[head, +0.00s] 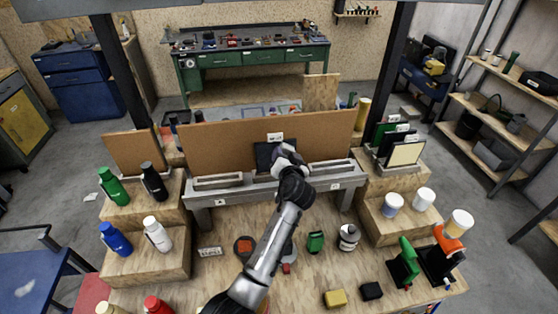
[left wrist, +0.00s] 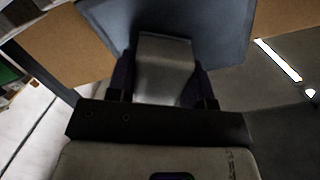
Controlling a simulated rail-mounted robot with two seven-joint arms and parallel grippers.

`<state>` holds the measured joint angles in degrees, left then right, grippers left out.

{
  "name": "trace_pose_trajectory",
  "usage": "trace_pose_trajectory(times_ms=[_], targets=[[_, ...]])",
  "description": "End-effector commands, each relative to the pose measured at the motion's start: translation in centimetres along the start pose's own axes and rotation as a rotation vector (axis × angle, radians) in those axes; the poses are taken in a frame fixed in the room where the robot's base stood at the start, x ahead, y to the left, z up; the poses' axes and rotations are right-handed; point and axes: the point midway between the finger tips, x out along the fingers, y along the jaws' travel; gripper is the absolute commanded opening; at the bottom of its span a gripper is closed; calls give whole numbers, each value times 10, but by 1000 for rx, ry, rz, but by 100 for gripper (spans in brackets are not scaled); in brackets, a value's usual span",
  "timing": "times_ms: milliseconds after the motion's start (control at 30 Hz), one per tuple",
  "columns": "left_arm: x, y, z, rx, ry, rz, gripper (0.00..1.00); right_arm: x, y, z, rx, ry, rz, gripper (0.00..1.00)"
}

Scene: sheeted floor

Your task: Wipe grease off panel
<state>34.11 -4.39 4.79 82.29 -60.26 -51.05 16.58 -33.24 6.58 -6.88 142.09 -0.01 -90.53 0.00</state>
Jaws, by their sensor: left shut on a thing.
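A small dark panel (head: 263,152) stands upright against a brown board, behind the metal rail on the workbench. In the left wrist view a dark blue-grey panel (left wrist: 225,30) fills the top middle. My left gripper (head: 284,158) is in front of the small panel and covers part of it. In the left wrist view its two dark fingers (left wrist: 160,85) are shut on a grey flat-faced piece (left wrist: 165,62), which overlaps the panel; I cannot tell whether it touches. No grease can be made out. My right gripper is not in view.
The metal rail (head: 212,190) spans the bench before the brown board (head: 225,140). Bottles stand on wooden steps at left, including a green one (head: 112,187). White-lidded jars (head: 393,204) stand at right. A yellow block (head: 335,298) and a dark block (head: 371,291) lie in front.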

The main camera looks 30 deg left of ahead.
Motion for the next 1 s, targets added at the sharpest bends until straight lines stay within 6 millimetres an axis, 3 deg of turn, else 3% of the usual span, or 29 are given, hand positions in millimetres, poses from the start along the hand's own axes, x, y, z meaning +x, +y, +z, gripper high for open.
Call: trace_pose_trajectory(times_ms=[433, 1000], targets=[[2, 30, -15, 0, 0, 0, 28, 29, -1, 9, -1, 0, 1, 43], [-1, 33, -21, -1, 2, 1, 28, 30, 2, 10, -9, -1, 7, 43]])
